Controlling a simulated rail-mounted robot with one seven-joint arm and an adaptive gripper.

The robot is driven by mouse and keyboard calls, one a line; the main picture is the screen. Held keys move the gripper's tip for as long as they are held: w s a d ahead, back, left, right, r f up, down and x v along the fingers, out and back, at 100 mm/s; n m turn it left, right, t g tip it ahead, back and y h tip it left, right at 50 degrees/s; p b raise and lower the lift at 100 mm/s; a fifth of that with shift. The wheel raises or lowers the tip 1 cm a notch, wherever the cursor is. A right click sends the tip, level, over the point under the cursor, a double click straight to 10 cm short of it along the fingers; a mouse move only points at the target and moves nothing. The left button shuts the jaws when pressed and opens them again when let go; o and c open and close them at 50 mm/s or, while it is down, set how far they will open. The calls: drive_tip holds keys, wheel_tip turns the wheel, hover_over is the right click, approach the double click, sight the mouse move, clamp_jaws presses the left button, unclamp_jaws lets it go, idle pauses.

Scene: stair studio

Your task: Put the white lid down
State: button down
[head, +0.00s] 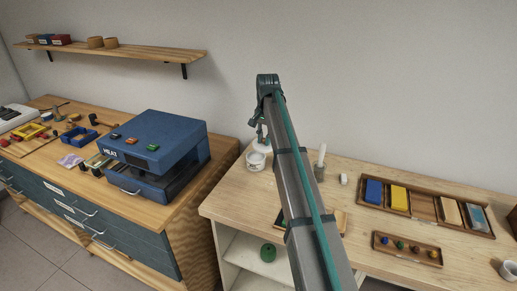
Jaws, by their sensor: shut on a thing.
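My gripper (262,138) hangs over the back left part of the pale wooden table (225,205) in the head view. It is shut on the white lid (262,149), of which only a part shows beneath the fingers. A small white pot (255,162) with a dark mark on its front stands on the table right below the lid. I cannot tell whether the lid touches the pot's rim. My arm covers the area to the right of them.
A candle in a holder (320,172) and a small white block (343,179) stand right of my arm. Farther right are a tray of coloured blocks (424,206), a tray of small knobs (380,240) and a white cup (508,271). A blue heat machine (165,150) stands left.

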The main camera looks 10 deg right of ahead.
drive_tip(key=s+d+r+b, duration=0.2)
drive_tip(key=s+r, duration=0.1)
drive_tip(key=s, duration=0.4)
drive_tip(key=s+a+f+n, duration=0.1)
drive_tip(key=s+a+f, duration=0.3)
drive_tip(key=s+a, duration=0.9)
drive_tip(key=m+p, duration=0.2)
drive_tip(key=p, duration=0.1)
hover_over(229, 194)
drive_tip(key=s, duration=0.2)
drive_tip(key=f, duration=0.9)
drive_tip(key=shift+w+d, duration=0.2)
drive_tip(key=shift+w, duration=0.05)
drive_tip(key=shift+w+a+f+p, duration=0.1)
drive_tip(key=shift+w+f+p, duration=0.2)
drive_tip(key=shift+w+f, duration=0.25)
drive_tip(key=shift+w+f+p, duration=0.1)
drive_tip(key=shift+f+p, duration=0.35)
drive_tip(key=shift+f, duration=1.5)
drive_tip(key=shift+f, duration=0.1)
